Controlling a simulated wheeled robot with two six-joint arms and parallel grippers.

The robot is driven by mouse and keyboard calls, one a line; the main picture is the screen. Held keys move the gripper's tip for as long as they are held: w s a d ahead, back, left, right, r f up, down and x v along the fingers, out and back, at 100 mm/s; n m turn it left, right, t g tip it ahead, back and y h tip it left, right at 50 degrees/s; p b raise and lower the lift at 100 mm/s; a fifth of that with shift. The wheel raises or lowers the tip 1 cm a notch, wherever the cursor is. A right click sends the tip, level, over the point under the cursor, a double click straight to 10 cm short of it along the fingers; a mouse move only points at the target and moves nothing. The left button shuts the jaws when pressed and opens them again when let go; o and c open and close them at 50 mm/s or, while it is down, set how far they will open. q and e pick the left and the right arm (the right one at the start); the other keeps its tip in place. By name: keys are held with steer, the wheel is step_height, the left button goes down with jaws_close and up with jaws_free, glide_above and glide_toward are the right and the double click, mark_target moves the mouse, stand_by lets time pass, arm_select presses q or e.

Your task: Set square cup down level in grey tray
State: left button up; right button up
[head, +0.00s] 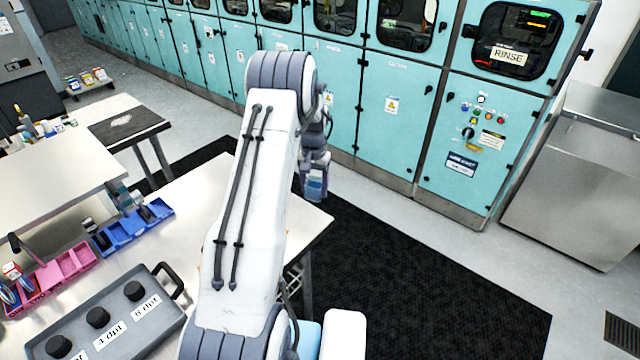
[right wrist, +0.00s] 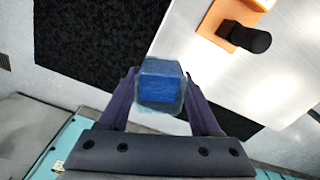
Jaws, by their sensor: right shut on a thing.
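My right gripper (head: 316,165) hangs past the far edge of the white table, above the black floor mat. It is shut on the square cup (head: 315,187), a translucent cup that looks blue. In the right wrist view the cup (right wrist: 160,85) sits between the two dark fingers (right wrist: 160,103), with its square blue face towards the camera. A grey tray (head: 155,327) with a black handle, black knobs and white labels reading "4 dpt" and "6 dpt" lies at the lower left of the head view, well apart from the cup. My left gripper is not in view.
Blue trays (head: 130,228) and pink trays (head: 66,267) stand behind the grey tray. The right wrist view shows an orange item (right wrist: 222,28) with a black knob on the table. Teal cabinets (head: 400,110) line the back. My right arm hides part of the table.

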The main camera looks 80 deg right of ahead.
steer(key=w+a+n+b, duration=0.5)
steer(key=w+a+n, duration=0.7)
steer(key=w+a, duration=1.85)
steer(key=n+b, duration=0.5)
steer(key=b, duration=0.1)
glide_above(120, 351)
step_height(120, 351, down, 12)
steer(key=shift+r, duration=0.25)
steer(key=shift+f+b, duration=0.5)
steer(key=shift+f, duration=0.65)
steer(key=shift+f+b, duration=0.4)
steer(key=shift+f, duration=0.2)
stand_by(0.5)
steer(key=o, duration=1.4)
